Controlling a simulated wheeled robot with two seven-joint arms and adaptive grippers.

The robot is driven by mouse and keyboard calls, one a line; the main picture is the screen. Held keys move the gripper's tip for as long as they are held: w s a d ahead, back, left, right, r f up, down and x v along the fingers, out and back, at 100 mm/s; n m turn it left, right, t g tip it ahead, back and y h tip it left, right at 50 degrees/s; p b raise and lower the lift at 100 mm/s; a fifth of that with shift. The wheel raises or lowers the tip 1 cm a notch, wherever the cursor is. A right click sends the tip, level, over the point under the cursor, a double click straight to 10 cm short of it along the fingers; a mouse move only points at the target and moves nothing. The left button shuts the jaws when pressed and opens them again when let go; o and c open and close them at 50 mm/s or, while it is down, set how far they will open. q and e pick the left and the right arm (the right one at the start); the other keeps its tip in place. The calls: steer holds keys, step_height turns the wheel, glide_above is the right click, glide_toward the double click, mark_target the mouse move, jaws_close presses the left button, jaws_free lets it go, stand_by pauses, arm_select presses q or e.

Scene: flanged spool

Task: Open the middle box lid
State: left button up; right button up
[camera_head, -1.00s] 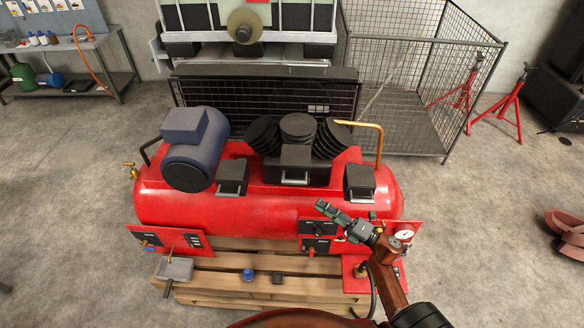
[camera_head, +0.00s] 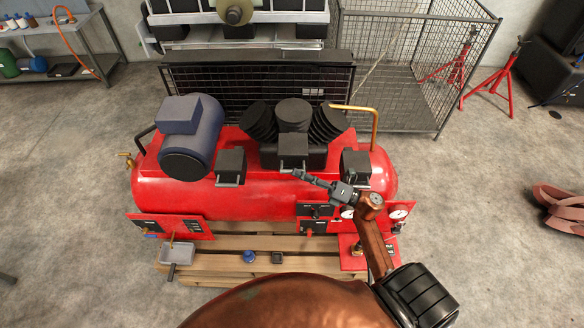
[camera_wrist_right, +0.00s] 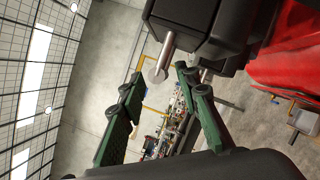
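Three small dark boxes sit in a row on the red compressor tank. The middle box (camera_head: 293,147) has a thin handle bar on its front, and its lid looks shut. My right gripper (camera_head: 288,173) is just in front of and below that handle. In the right wrist view the gripper (camera_wrist_right: 158,76) has its two green fingers apart. A box (camera_wrist_right: 215,25) with a grey handle rod (camera_wrist_right: 163,62) shows beyond the fingertips, the rod's round end appearing between them. I cannot tell whether they touch. My left gripper is not in view.
The left box (camera_head: 230,165) and right box (camera_head: 355,166) flank the middle one. A blue-grey motor (camera_head: 190,140) and black finned cylinders (camera_head: 293,115) stand on the tank (camera_head: 265,203). A brass pipe (camera_head: 375,125) rises at the right. The wooden pallet (camera_head: 220,262) lies below.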

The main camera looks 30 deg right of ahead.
steer(key=shift+p+x, duration=0.45)
steer(key=shift+x, duration=1.1)
jaws_close()
